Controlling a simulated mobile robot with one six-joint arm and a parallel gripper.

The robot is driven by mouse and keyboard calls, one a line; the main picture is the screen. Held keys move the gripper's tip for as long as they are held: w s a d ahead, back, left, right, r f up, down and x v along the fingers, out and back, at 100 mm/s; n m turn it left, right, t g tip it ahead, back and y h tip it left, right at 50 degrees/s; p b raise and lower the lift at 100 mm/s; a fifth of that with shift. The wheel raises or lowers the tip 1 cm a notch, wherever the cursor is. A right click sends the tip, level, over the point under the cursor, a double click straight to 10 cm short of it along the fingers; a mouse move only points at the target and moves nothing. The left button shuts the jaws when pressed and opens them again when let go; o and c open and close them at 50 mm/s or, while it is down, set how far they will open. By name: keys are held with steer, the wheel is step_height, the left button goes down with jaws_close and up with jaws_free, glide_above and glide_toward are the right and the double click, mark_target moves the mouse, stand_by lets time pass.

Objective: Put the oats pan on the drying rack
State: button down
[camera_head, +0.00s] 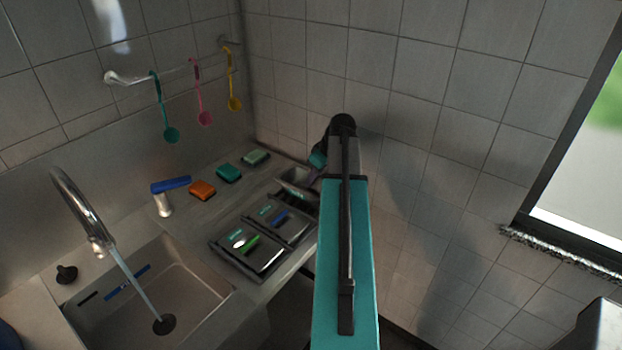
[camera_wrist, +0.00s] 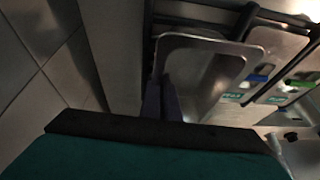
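An open metal pan (camera_wrist: 198,70) with a bare-looking grey inside is in the middle of the wrist view. In the head view a metal pan (camera_head: 294,174) shows at the far end of the counter, partly hidden by my arm. No oats label is readable on it. My gripper's two dark purple fingers (camera_wrist: 162,100) stand close together at the pan's near left edge, one on each side of its wall. In the head view the fingertips are mostly hidden behind my arm. I cannot make out a drying rack with certainty.
Black-framed lidded containers (camera_head: 252,253) sit beside the pan. Sponges (camera_head: 203,190) and a blue-topped tap-like item (camera_head: 170,187) line the back of the counter. A sink (camera_head: 190,290) with running water is at left. Ladles (camera_head: 172,134) hang from a rail. A tiled wall is close at right.

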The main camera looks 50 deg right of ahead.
steer(key=shift+f+b, duration=0.3)
steer(key=shift+f, duration=0.35)
steer(key=c, duration=2.5)
jaws_free()
steer(key=o, duration=0.6)
steer(key=shift+c, duration=0.2)
steer(key=shift+b+v, duration=1.65)
steer(key=shift+v, duration=5.25)
